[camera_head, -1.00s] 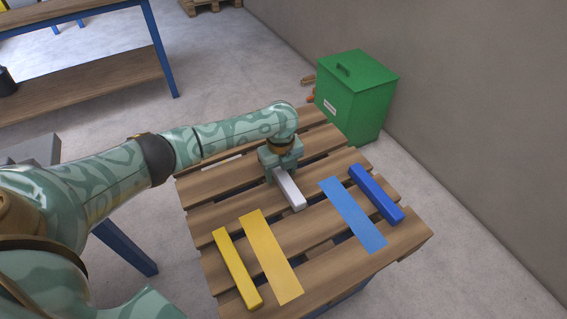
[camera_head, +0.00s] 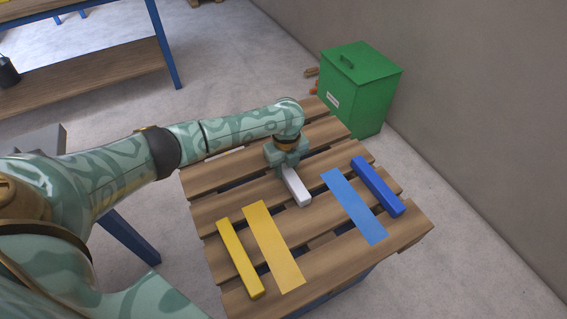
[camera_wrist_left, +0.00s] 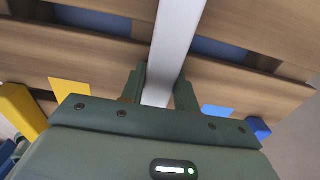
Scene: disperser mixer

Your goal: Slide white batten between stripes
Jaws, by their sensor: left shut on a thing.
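The white batten (camera_head: 297,188) lies on the slatted wooden pallet top (camera_head: 318,231), between the yellow stripe (camera_head: 273,246) and the light blue stripe (camera_head: 353,206). Its near end shows in the head view; its far end is hidden under my left gripper (camera_head: 287,167). In the left wrist view the batten (camera_wrist_left: 176,45) runs between the two fingers of my left gripper (camera_wrist_left: 160,92), which is shut on it. Parts of the yellow stripe (camera_wrist_left: 76,92) and blue stripe (camera_wrist_left: 218,111) show on either side there. My right gripper is in neither view.
A yellow bar (camera_head: 239,259) lies left of the yellow stripe, and a dark blue bar (camera_head: 378,186) lies right of the blue stripe. A green lidded bin (camera_head: 358,88) stands behind the pallet near the wall. A shelf table (camera_head: 90,75) stands at the back left.

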